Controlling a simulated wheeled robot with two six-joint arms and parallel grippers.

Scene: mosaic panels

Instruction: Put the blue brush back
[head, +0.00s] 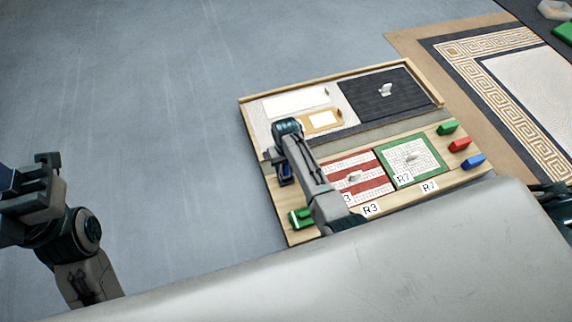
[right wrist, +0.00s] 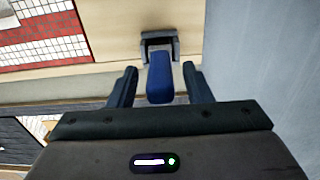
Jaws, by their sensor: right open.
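The blue brush (right wrist: 160,78) lies between the two fingers of my right gripper (right wrist: 160,72) in the right wrist view. The fingers are open, with a gap on each side of it. Its far end meets a dark bracket-like piece (right wrist: 160,40) on the light wooden edge; I cannot tell whether they are joined. In the head view my right gripper (head: 279,166) is over the left side of the wooden board (head: 275,205), and a bit of blue shows there. My left gripper (head: 30,190) is at the far left, away from the board; its jaw state is unclear.
The board carries a red-striped panel (head: 372,186), a green-framed panel (head: 424,146) and a dark panel (head: 362,98). Green (head: 447,128), red (head: 459,145) and blue (head: 473,160) blocks stand along its right edge. A green piece (head: 300,217) is at the lower left. Bare floor lies left.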

